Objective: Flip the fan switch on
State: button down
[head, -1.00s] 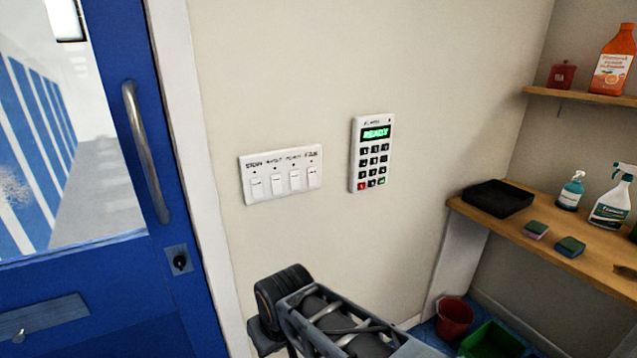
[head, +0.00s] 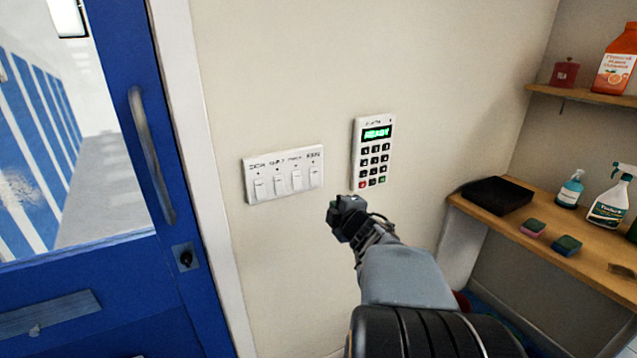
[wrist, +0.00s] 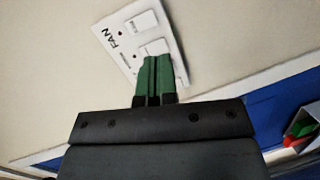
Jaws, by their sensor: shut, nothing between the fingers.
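A white switch panel (head: 283,188) with a row of rocker switches is on the wall. In the wrist view the panel (wrist: 174,28) shows a FAN label at its end. The fan switch (wrist: 142,22) lies beside that label; it appears as the rightmost switch (head: 313,174) in the head view. My gripper (head: 334,208) is just right of and below the panel. In the wrist view its green-padded fingers (wrist: 155,60) are shut and empty, and overlap the neighbouring switch (wrist: 155,46). I cannot tell whether they touch the panel. Its other switches are hidden there.
A keypad (head: 372,150) with a lit green display is right of the panel. A blue door (head: 190,140) with a metal handle (head: 152,155) stands at left. A wooden shelf (head: 560,215) with a black tray (head: 497,195), sponges and spray bottles is at right.

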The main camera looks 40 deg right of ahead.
aim_at(315, 184)
jog(key=shift+s+d+r+n+t+y, duration=0.3)
jog(key=shift+n+y, duration=0.25)
jog(key=shift+n, duration=0.4)
jog(key=shift+s+d+r+n+t+y, duration=0.15)
jog(key=shift+s+d+n+t+y, duration=0.3)
jog(key=shift+n, duration=0.5)
jog(key=shift+w+a, duration=0.1)
jog(key=shift+w, duration=0.1)
jog(key=w+p, duration=0.1)
jog(key=w, duration=0.3)
jog(key=w+d+f+p, duration=0.1)
jog(key=w, duration=0.4)
jog(key=w+p, duration=0.1)
jog(key=w, duration=0.3)
jog(key=shift+w+d+f, duration=0.25)
jog(key=shift+d+f, duration=0.05)
jog(key=shift+d, duration=0.1)
jog(key=shift+w, duration=0.15)
